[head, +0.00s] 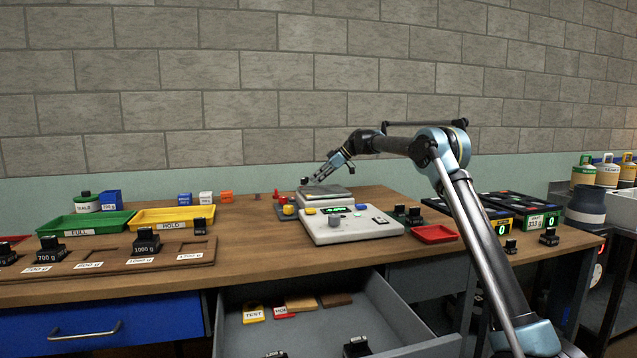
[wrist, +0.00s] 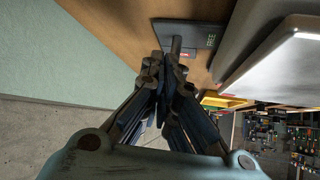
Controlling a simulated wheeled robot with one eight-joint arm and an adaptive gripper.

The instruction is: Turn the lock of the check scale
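The check scale, a pale scale with a grey pan and a green-lit display (head: 350,225), stands at the middle of the bench. My gripper (head: 306,181) is above the scale's back left side, its fingers pointing down and left. In the wrist view, my gripper's fingertips (wrist: 165,66) are close together near a dark plate (wrist: 205,30) marked FREE, with a small dark lever (wrist: 176,46) and a red mark. The plate lies on the bench beside the scale's pale body (wrist: 270,65). I cannot tell whether the fingertips touch the lever; the gap between them is hard to see.
Green (head: 84,224) and yellow trays (head: 170,219) and a wooden weight rack (head: 110,264) lie left. A red tray (head: 434,234) and dark scales (head: 520,215) are right. An open drawer (head: 400,325) juts out in front. The wall stands behind the bench.

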